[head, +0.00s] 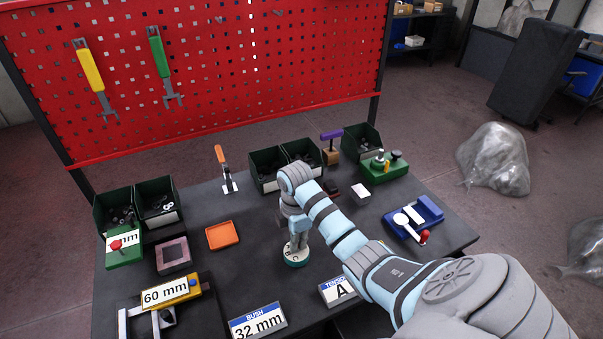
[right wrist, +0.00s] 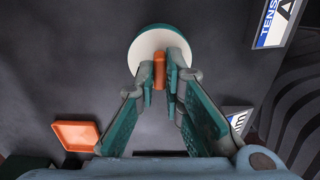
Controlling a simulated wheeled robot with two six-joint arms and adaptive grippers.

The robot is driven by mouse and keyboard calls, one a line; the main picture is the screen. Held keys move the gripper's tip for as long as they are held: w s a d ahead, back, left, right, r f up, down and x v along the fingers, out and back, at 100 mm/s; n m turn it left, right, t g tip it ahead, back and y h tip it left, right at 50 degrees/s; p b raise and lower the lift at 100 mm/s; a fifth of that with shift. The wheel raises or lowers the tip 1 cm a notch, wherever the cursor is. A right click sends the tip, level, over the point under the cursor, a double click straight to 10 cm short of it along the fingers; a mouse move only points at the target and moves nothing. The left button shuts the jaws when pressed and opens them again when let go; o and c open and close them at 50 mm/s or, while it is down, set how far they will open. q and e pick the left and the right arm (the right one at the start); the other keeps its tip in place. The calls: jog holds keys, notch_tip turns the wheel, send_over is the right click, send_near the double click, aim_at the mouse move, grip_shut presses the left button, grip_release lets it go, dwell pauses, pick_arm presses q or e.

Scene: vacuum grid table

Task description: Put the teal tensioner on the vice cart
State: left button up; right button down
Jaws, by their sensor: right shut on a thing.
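The teal tensioner (head: 295,258) is a round piece with a pale face and a teal rim, near the middle front of the table. In the right wrist view its white disc (right wrist: 146,50) shows with an orange grip (right wrist: 159,72) standing up from it. My right gripper (head: 294,238) points down over it. The right wrist view shows its fingers (right wrist: 160,80) shut on the orange grip. I cannot tell whether the tensioner touches the table. My left gripper is not in view. I cannot make out a vice cart.
An orange tray (head: 222,235) lies left of the tensioner. Labelled plates, "32 mm" (head: 258,322) and "TENSIO" (head: 338,291), stand in front. Green bins (head: 268,168) line the back. A blue fixture (head: 413,218) is at right. A red pegboard (head: 240,70) stands behind.

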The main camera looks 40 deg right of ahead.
jog(key=shift+w+f, duration=0.15)
jog(key=shift+f, duration=0.3)
jog(key=c, duration=1.7)
grip_release()
jog(key=shift+r, duration=0.1)
